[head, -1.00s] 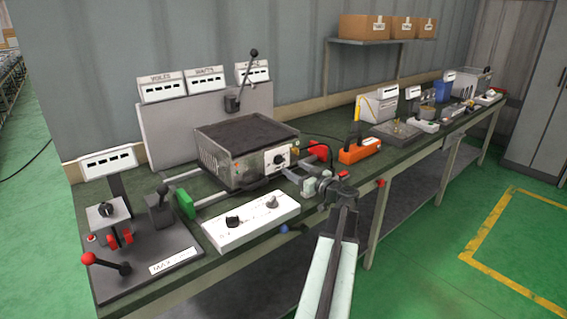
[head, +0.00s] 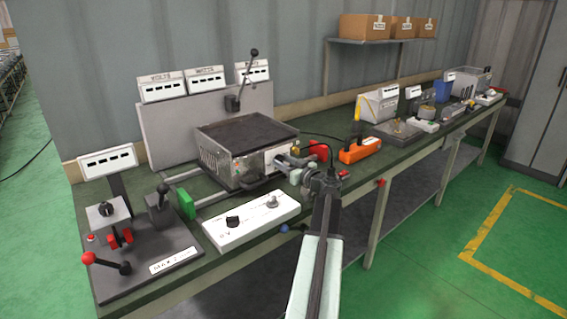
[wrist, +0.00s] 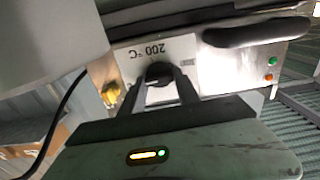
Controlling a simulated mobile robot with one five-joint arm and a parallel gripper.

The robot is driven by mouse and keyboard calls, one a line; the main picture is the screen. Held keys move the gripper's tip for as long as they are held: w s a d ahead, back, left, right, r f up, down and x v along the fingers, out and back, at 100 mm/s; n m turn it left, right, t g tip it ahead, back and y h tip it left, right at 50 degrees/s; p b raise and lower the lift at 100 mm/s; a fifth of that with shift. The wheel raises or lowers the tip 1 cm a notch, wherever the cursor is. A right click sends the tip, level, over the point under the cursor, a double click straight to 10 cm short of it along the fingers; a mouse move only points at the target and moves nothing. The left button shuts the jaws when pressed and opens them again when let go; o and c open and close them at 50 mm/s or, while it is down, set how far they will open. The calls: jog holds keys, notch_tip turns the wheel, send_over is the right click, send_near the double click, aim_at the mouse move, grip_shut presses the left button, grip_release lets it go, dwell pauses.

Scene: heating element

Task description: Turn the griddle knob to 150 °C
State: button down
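The griddle (head: 245,135) is a metal box with a dark flat top on the bench. Its white dial plate (wrist: 190,50) reads "200 °C", upside down in the wrist view. The black griddle knob (wrist: 160,70) sits below that print in the wrist view; in the head view my gripper hides it. My gripper (head: 284,162) is at the griddle's front. In the wrist view its two fingers (wrist: 160,84) stand apart, one on each side of the knob. Contact between fingers and knob cannot be made out.
A white box with two knobs (head: 250,222) lies just in front of the griddle. An orange power strip (head: 360,150) is to its right. A yellow part (wrist: 111,93) and a dark handle (wrist: 255,32) flank the dial in the wrist view.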

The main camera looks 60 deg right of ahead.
jog(key=shift+m, duration=1.6)
jog(key=c, duration=0.9)
grip_release()
jog(key=v, duration=0.7)
jog(key=shift+s, duration=0.4)
jog(key=shift+r, duration=0.15)
